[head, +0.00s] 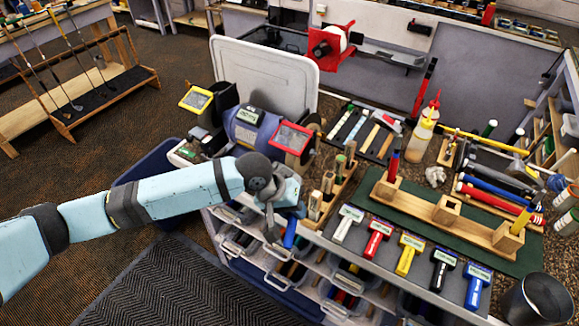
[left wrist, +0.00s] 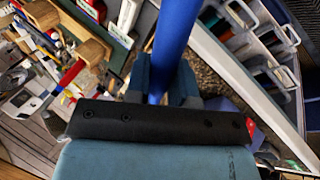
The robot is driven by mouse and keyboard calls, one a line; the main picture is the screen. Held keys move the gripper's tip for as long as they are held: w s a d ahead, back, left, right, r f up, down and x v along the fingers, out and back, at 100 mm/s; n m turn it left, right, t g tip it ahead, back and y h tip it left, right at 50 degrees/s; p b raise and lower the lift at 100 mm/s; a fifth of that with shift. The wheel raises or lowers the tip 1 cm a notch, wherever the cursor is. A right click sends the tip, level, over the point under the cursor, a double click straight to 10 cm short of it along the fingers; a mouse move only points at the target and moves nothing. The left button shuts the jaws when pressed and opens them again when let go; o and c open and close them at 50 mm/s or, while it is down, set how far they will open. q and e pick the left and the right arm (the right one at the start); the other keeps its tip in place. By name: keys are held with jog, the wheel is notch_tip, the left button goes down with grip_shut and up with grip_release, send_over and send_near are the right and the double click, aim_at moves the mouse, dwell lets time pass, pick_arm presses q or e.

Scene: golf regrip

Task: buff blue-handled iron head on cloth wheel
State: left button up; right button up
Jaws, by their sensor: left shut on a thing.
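My left gripper (head: 282,214) is at the front left edge of the bench, shut on a blue handle (head: 290,233). In the left wrist view, the blue handle (left wrist: 176,35) stands between the two fingers. The iron's head is not visible in either view. A purple bench grinder (head: 256,128) stands just behind the gripper, with a red-framed shield (head: 292,137) on its right and a yellow-framed shield (head: 197,99) on its left. I cannot tell which wheel is cloth. My right gripper is not in view.
A wooden rack of upright tools (head: 322,200) stands close right of the gripper. Open drawers (head: 290,270) lie below. A grey panel (head: 262,75) stands behind the grinder.

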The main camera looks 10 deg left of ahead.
pick_arm(q)
jog(key=shift+w+d, duration=0.15)
jog(key=shift+w, duration=0.2)
dwell(0.7)
jog(key=shift+d+r+p, duration=0.1)
jog(key=shift+d+p, duration=0.05)
jog(key=shift+p, duration=0.65)
jog(key=shift+s+d, duration=0.15)
jog(key=shift+d, duration=0.05)
dwell(0.3)
jog(key=shift+w+a, duration=0.2)
jog(key=shift+a, duration=0.15)
dwell(0.6)
jog(key=shift+s+d, duration=0.15)
jog(key=shift+d, duration=0.2)
dwell(0.4)
jog(key=shift+a, duration=0.35)
dwell(0.5)
jog(key=shift+d, duration=0.15)
dwell(0.5)
